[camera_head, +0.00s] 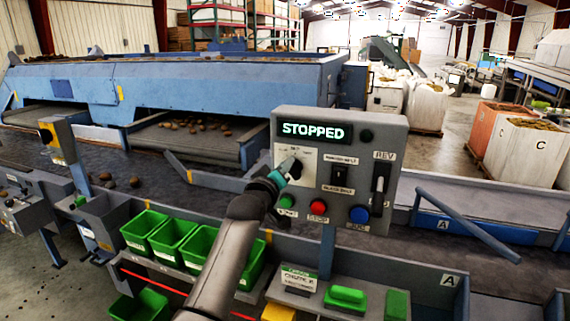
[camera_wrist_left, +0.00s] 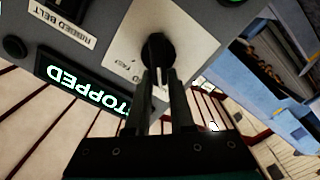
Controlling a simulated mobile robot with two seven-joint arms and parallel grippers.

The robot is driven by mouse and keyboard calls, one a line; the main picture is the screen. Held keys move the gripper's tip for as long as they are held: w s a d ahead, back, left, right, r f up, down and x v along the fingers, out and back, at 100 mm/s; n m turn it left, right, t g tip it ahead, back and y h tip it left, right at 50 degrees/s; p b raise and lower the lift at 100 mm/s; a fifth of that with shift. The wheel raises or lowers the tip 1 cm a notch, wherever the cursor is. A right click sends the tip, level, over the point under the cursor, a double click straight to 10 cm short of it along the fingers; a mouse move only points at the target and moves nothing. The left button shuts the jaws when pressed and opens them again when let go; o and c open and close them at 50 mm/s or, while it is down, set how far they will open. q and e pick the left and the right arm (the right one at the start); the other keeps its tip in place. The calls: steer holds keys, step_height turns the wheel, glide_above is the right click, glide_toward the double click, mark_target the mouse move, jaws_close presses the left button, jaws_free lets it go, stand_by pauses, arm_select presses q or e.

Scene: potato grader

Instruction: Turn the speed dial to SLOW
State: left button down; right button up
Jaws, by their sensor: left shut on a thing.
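The grey control panel (camera_head: 340,113) stands in the middle of the head view, with a lit display reading STOPPED (camera_head: 314,132). The speed dial (camera_wrist_left: 157,44) is a round black knob on a white plate (camera_wrist_left: 190,27), and in the head view it is mostly behind my gripper. My left gripper (camera_head: 288,169) reaches up to the plate from below. In the left wrist view its two dark fingers (camera_wrist_left: 162,84) are shut on the dial. The small marks around the dial are too small to read surely. My right gripper is not in view.
Below the dial sit a green button (camera_head: 286,201), a red button (camera_head: 318,207) and a blue button (camera_head: 359,214). A black switch (camera_head: 340,176) and the REV lever (camera_head: 380,184) are to its right. Green crates (camera_head: 145,229) stand below left, beside a dark conveyor belt.

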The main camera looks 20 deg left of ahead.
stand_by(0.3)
arm_select(q)
steer(key=c, duration=0.8)
jaws_free()
steer(key=s, duration=1.5)
steer(key=shift+s+a, duration=0.15)
steer(key=shift+a, duration=0.1)
